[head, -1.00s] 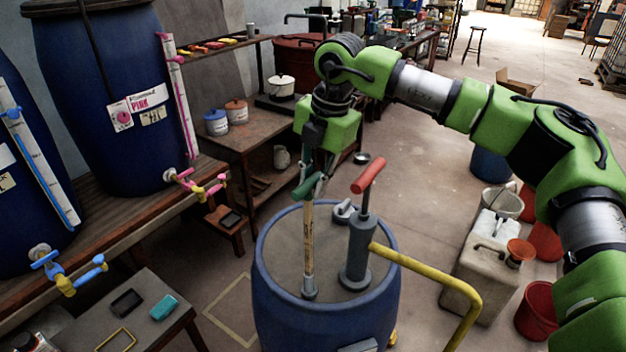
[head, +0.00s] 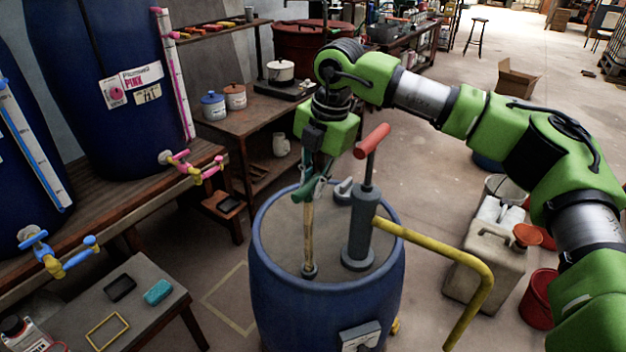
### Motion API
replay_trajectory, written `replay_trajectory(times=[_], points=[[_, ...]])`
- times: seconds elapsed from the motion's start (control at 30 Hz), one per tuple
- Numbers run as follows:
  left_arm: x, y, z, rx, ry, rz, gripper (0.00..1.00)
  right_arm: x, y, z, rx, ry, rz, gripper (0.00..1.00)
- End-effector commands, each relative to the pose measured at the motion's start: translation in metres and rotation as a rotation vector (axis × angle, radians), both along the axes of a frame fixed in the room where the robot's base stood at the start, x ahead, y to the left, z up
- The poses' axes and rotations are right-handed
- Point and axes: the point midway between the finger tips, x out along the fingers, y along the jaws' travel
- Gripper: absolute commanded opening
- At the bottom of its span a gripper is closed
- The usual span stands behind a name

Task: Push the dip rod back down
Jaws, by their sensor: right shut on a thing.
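The dip rod (head: 309,238) is a pale wooden stick with a green handle (head: 311,191). It stands nearly upright in a dark collar (head: 310,271) on the lid of the blue drum (head: 300,305), with a good length showing above the lid. My right gripper (head: 318,180) comes down from above and is shut on the green handle. The fingers partly hide the handle. The rod's lower end inside the drum is hidden. My left gripper is not in view.
A grey hand pump (head: 361,232) with a red handle (head: 372,140) and yellow pipe (head: 440,258) stands close right of the rod. A grey cap (head: 343,191) lies behind. Vats with taps stand left. A jerrycan (head: 483,262) and red bucket (head: 538,300) are on the right floor.

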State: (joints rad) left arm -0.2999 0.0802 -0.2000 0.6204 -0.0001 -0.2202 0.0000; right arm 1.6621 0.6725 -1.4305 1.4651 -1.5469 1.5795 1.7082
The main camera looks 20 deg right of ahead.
Motion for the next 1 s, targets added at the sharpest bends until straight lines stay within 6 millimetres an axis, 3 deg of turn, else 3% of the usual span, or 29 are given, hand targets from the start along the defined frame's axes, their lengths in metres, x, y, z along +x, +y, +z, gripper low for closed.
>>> replay_trajectory(times=[0.2,0.23,0.3,0.7,0.87,1.0], points=[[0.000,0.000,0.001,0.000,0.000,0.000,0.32,0.000,0.000,0.002,0.000,0.000,0.000,0.00],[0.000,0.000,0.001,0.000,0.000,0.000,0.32,0.000,0.000,0.002,0.000,0.000,0.000,0.16],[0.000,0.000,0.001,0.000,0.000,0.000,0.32,0.000,0.000,0.002,0.001,-0.001,0.000,0.31],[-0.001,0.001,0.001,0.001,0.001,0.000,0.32,0.000,-0.001,0.006,0.000,-0.002,0.000,0.31],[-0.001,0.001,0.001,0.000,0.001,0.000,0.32,-0.003,-0.003,0.029,0.002,-0.004,-0.001,0.31],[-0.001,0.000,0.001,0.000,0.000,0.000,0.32,-0.008,-0.007,0.060,0.001,-0.004,-0.001,0.31]])
